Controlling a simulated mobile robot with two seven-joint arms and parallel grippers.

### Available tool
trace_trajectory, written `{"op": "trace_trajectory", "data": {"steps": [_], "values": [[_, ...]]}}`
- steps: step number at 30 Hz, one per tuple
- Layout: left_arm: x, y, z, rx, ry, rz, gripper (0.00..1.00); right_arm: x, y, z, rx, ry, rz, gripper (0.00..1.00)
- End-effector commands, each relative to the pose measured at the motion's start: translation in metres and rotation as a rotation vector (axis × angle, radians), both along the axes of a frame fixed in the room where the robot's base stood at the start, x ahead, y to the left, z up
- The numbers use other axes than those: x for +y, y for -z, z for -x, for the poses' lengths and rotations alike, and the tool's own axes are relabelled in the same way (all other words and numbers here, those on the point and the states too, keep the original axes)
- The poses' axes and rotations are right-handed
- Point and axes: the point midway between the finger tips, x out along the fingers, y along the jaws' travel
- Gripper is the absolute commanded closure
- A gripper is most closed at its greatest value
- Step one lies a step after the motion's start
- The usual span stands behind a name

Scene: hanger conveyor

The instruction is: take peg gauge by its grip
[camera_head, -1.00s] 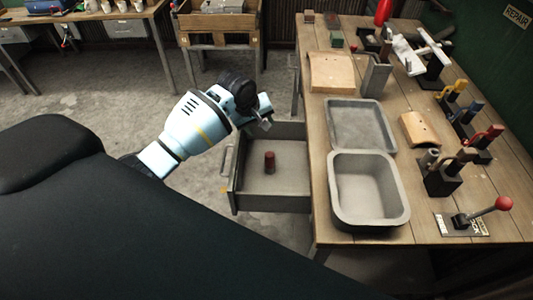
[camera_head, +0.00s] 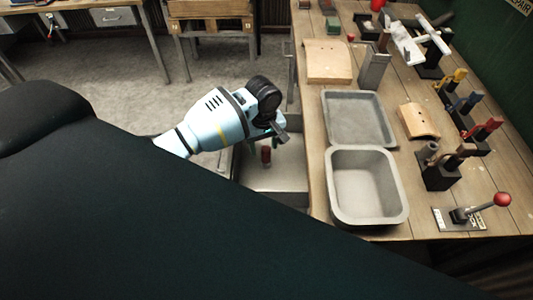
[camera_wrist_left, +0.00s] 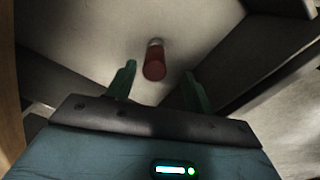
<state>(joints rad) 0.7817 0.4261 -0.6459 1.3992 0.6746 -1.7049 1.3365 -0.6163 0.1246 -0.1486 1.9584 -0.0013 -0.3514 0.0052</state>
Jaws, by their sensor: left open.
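The peg gauge shows as a small dark-red cylinder (camera_head: 266,156) standing in the open drawer (camera_head: 285,182), partly covered by my left gripper in the head view. In the left wrist view the red grip (camera_wrist_left: 154,65) lies beyond and between the fingertips, with a grey end (camera_wrist_left: 155,43) behind it. My left gripper (camera_head: 281,132) is above the drawer. In the left wrist view its two green fingers (camera_wrist_left: 158,78) are spread apart, one on each side of the red grip, with gaps on both sides. My right gripper is not in view.
The drawer's walls rise around the peg. The workbench (camera_head: 310,120) to the right holds a shallow grey tray (camera_head: 328,118), a deeper grey bin (camera_head: 402,190), a red-knobbed lever (camera_head: 502,199) and several colored-handled tools. Grey floor is open behind the arm.

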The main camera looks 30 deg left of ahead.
Motion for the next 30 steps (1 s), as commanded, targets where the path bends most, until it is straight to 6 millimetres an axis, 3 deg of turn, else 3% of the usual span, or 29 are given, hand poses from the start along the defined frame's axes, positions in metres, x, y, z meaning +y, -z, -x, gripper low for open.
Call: {"op": "trace_trajectory", "data": {"steps": [10,20,30], "values": [[-0.005,0.045,-0.004,0.004,0.000,-0.001,0.48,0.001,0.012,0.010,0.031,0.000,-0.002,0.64],[-0.005,0.049,-0.005,-0.003,0.000,-0.001,0.48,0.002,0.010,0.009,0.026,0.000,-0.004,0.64],[-0.005,0.049,-0.005,-0.004,0.000,0.001,0.89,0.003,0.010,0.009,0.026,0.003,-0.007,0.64]]}}
